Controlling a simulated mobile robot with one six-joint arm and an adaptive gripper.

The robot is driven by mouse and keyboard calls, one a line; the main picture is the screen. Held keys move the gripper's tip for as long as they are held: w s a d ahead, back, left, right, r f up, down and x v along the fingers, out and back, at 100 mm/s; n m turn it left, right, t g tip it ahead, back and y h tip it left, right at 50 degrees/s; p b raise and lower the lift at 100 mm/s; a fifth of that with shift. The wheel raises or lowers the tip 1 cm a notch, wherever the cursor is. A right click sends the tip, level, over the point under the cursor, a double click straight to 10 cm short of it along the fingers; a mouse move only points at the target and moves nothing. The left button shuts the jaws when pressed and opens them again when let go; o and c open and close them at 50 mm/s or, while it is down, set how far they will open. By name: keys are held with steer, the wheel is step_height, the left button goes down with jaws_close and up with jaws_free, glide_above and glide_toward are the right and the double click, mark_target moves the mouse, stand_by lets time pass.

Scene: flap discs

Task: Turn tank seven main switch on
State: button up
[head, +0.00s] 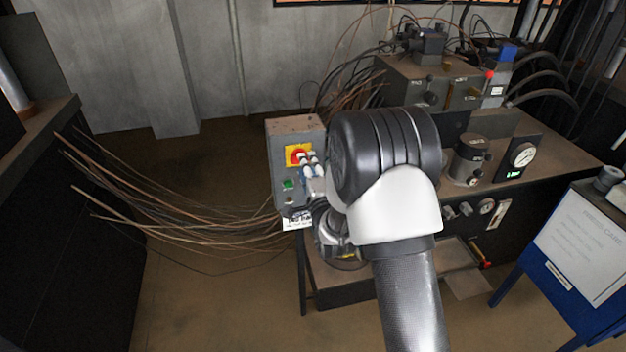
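A grey switch box (284,150) stands at the left end of the workbench. Its front carries a red rotary switch (295,157) on a yellow plate, with a green button (288,184) lower down. My gripper (309,161) is in front of the right part of the box, close beside the red switch. My arm hides the box's right side and most of the gripper. I cannot tell whether the fingers touch the switch, how far apart they are, or how the switch is set.
The workbench (560,160) bears machinery, hoses and a round gauge (522,155). Loose brown cables (180,205) stretch from the left cabinet (60,200) to the box. A blue stand with a white sign (588,245) is at right. Floor is open at lower left.

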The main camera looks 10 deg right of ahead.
steer(key=s, duration=1)
steer(key=shift+s, duration=0.35)
steer(key=shift+r, duration=0.15)
